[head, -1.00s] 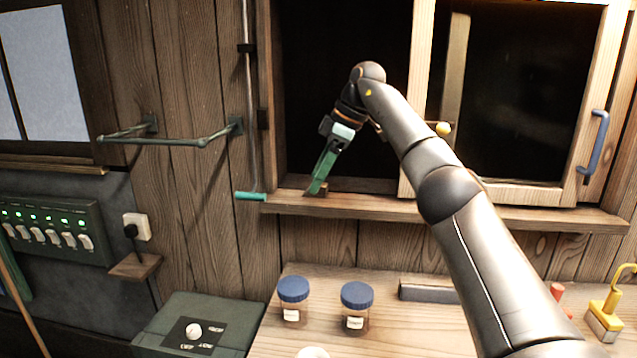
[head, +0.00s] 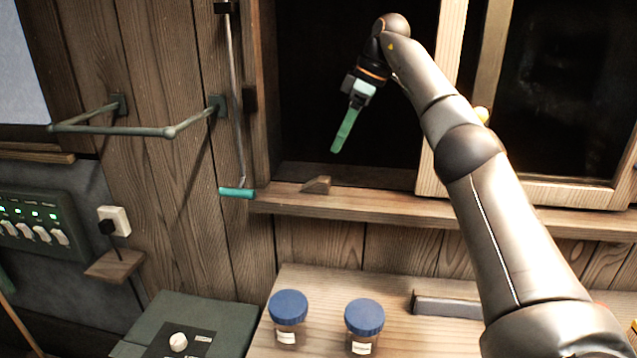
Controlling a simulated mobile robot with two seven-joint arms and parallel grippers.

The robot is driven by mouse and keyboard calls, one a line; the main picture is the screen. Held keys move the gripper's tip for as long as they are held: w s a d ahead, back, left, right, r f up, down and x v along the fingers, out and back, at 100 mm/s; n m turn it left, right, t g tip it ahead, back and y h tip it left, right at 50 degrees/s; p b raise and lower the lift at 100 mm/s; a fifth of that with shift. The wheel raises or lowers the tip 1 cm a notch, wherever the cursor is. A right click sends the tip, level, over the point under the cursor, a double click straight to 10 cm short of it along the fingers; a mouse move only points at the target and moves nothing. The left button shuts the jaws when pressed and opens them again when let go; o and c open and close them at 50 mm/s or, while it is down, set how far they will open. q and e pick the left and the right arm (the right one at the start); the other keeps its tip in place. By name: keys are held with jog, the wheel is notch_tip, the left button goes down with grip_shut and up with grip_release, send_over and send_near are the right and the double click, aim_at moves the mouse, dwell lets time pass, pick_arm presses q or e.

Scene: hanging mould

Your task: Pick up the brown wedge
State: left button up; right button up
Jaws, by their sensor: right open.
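The brown wedge (head: 318,185) sits on the wooden sill (head: 375,207) near its left end, below the dark window opening. It is small, with a sloping top. My right gripper (head: 338,148), with green fingers, is above the wedge and a little to its right, pointing down. It is apart from the wedge and empty. From this side its fingers overlap in the picture. My left gripper does not show.
A sliding wooden window frame (head: 443,100) stands right of the opening. A rod with a teal handle (head: 237,193) hangs just left of the sill. Two blue-lidded jars (head: 288,307) and a grey bar (head: 455,305) are on the bench below.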

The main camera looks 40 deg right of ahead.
send_over(321, 179)
jog(key=s+d, duration=0.1)
jog(key=s, duration=0.1)
notch_tip(321, 179, down, 6)
jog(key=shift+d+r, duration=0.1)
jog(key=shift+r, duration=0.05)
jog(key=x, duration=0.5)
jog(key=shift+w, duration=0.3)
grip_shut()
